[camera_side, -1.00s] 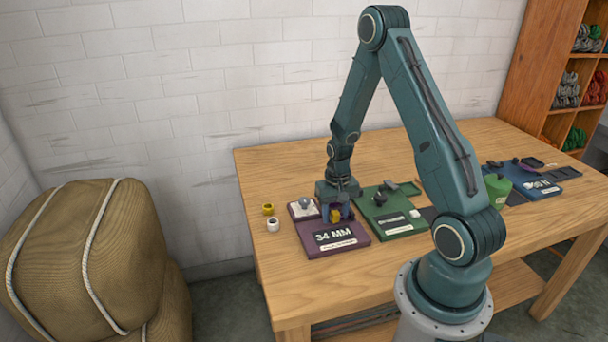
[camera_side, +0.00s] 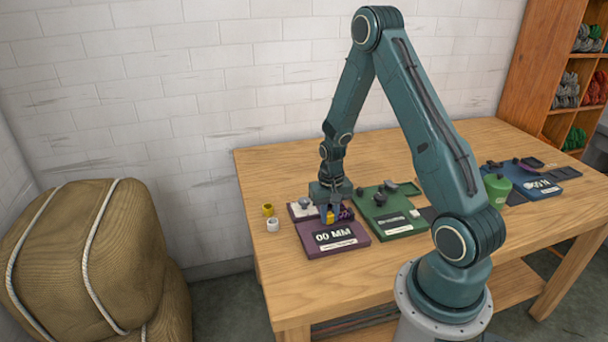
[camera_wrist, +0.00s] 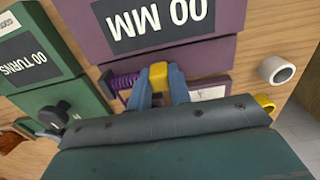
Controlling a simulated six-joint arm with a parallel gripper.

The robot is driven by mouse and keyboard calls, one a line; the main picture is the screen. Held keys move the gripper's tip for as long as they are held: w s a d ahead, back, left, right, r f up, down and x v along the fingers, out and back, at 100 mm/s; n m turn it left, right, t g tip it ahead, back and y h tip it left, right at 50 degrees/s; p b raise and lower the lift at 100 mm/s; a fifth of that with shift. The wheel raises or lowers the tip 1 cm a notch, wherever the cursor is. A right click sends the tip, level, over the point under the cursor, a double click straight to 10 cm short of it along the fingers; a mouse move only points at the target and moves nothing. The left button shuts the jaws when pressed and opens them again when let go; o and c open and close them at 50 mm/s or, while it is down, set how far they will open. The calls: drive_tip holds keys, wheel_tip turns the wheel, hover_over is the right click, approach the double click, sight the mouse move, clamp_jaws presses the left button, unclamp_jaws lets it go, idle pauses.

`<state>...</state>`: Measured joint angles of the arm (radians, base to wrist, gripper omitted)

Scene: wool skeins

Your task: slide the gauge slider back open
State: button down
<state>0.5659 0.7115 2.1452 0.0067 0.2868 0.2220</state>
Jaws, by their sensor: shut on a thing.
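The gauge is a purple box (camera_side: 325,249) at the left end of the table, with a dark display (camera_side: 335,235) that reads "00 MM". Its yellow slider (camera_wrist: 158,74) sits between the blue fingers of my gripper (camera_wrist: 158,90) in the wrist view. My gripper (camera_side: 331,216) is shut on the slider, toward the left of its track in the side view. Purple yarn (camera_wrist: 122,84) lies beside the slider in the wrist view. My gripper hides part of the track in the side view.
A green device (camera_side: 392,219) stands close on the right. A yellow ring (camera_side: 267,209) and a white ring (camera_side: 273,225) stand left of the gauge. A green canister (camera_side: 497,188) and a blue device (camera_side: 533,180) are farther right. The table (camera_side: 285,287) is clear in front.

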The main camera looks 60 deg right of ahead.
drive_tip(key=c, duration=1.3)
unclamp_jaws()
drive_tip(key=shift+w+a, duration=0.15)
drive_tip(key=shift+r, duration=0.1)
drive_tip(key=shift+r, duration=6.85)
